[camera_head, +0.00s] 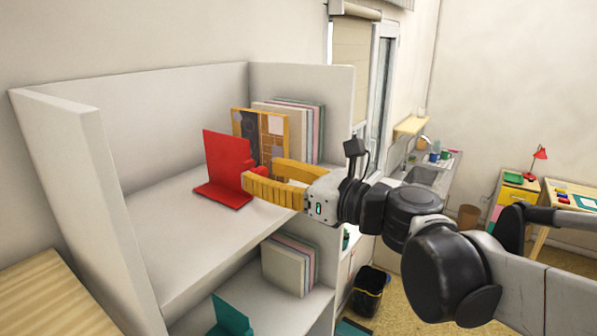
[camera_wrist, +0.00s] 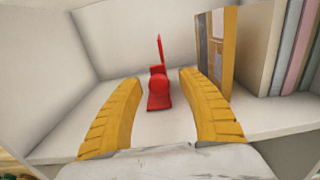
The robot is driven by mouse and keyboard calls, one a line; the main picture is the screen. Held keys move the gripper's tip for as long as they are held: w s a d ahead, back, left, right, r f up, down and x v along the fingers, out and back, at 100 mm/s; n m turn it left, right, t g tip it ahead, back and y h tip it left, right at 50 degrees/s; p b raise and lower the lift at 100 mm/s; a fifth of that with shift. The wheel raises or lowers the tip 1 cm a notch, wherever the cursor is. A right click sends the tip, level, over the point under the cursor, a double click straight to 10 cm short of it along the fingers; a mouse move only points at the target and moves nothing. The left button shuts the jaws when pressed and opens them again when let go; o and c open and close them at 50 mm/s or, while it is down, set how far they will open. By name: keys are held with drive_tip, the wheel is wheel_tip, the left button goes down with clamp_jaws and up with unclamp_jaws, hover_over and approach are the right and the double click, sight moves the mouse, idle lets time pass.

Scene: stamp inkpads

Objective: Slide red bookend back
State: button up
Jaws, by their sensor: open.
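The red bookend (camera_head: 228,160) stands upright on the upper shelf (camera_head: 185,225), with a flat base, a tall plate and a rounded knob. My gripper (camera_head: 246,177) reaches in from the right at the bookend's knob side. In the wrist view the red bookend (camera_wrist: 158,93) lies ahead between the two yellow fingers of my gripper (camera_wrist: 160,80), its knob facing me. The fingers are spread apart, with a gap on each side of the bookend. In the head view one finger overlaps the knob area, so I cannot tell whether they touch.
A yellow-framed board (camera_head: 262,135) and several upright books (camera_head: 305,130) stand right of the bookend, close to my right finger in the wrist view. The shelf left of the bookend is clear. The lower shelf holds books (camera_head: 287,265) and a teal bookend (camera_head: 231,317).

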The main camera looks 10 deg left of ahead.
drive_tip(key=v, duration=1.1)
